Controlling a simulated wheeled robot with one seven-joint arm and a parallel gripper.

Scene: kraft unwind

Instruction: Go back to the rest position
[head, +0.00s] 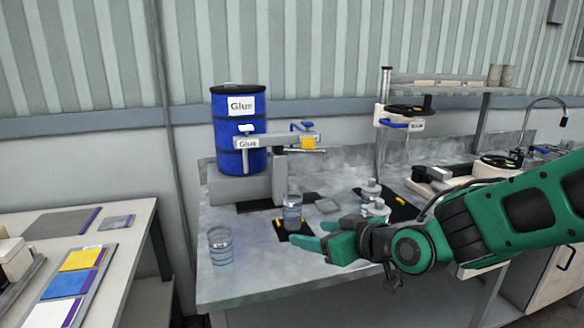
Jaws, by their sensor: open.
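My gripper (318,240) is at the end of my green arm, which reaches in from the right over the grey bench (256,272). Its green fingers point left and are apart, with nothing seen between them. A clear cup (292,211) stands on a small black mat (280,233) just behind the fingers; whether they touch it cannot be told. The cup appears to hold bluish contents.
A clear jar (220,246) stands at the bench's left front. Behind is a blue glue drum (228,150) with a dispensing arm (275,140). A side table (126,255) with colored panels is at left.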

